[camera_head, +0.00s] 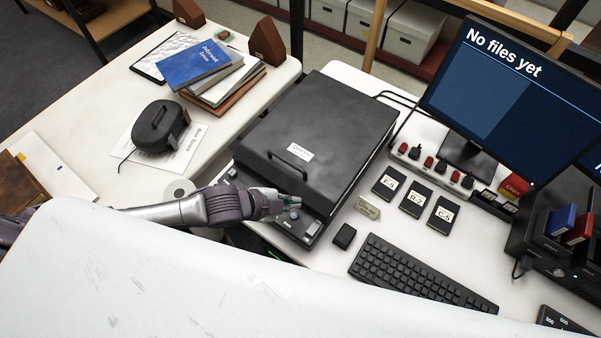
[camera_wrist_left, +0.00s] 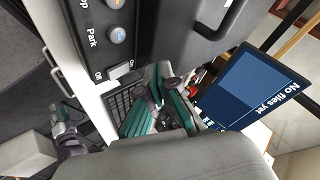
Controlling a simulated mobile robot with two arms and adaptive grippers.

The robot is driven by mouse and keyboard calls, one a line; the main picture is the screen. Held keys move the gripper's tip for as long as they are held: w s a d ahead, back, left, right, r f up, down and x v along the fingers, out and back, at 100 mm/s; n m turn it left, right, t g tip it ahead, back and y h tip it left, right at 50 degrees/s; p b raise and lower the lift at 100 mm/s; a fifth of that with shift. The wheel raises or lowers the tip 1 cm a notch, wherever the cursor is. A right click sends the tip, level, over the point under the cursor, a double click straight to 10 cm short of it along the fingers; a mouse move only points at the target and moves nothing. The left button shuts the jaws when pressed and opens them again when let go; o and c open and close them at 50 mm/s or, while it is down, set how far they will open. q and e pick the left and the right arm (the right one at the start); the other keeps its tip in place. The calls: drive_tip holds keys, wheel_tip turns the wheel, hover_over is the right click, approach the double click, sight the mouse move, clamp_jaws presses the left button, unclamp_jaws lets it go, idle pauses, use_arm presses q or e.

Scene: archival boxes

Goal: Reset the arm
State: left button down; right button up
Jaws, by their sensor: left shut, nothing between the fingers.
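My left gripper (camera_head: 284,201) is shut and empty at the front edge of the black scanner (camera_head: 313,135), close to its control panel. In the left wrist view its teal-padded fingers (camera_wrist_left: 160,85) are beside the panel, near the On/Off switch (camera_wrist_left: 121,71); I cannot tell whether they touch it. The scanner's lid is down. What looks like my right gripper (camera_wrist_left: 62,118) shows small at the left of the wrist view; its fingers are too small to read. It does not show in the head view.
A keyboard (camera_head: 421,274), labelled black cards (camera_head: 415,202) and a power strip (camera_head: 431,168) lie right of the scanner. A monitor (camera_head: 500,95) reads "No files yet". Books (camera_head: 199,66) and a black strapped device (camera_head: 160,128) occupy the left table.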

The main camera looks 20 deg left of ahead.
use_arm(q)
drive_tip(key=s+d+r+n+y, duration=0.2)
drive_tip(key=s+d+r+n, duration=0.1)
drive_tip(key=r+n, duration=0.35)
drive_tip(key=s+a+n+g+y, duration=0.3)
drive_tip(key=s+a+n+y, duration=0.1)
drive_tip(key=s+a+n, duration=0.7)
wheel_tip(320, 180, down, 29)
drive_tip(key=m+g+b, duration=0.1)
drive_tip(key=m+b, duration=0.1)
drive_tip(key=b, duration=0.2)
drive_tip(key=s+a+f+b, duration=0.1)
drive_tip(key=s+f, duration=0.7)
drive_tip(key=f, duration=0.2)
drive_tip(key=s+a+f+g+b, duration=0.1)
drive_tip(key=s+a+f+b, duration=0.1)
drive_tip(key=s+f, duration=0.7)
drive_tip(key=shift+s+a+f+g, duration=0.15)
drive_tip(key=shift+a+f+g, duration=0.15)
drive_tip(key=shift+f, duration=0.6)
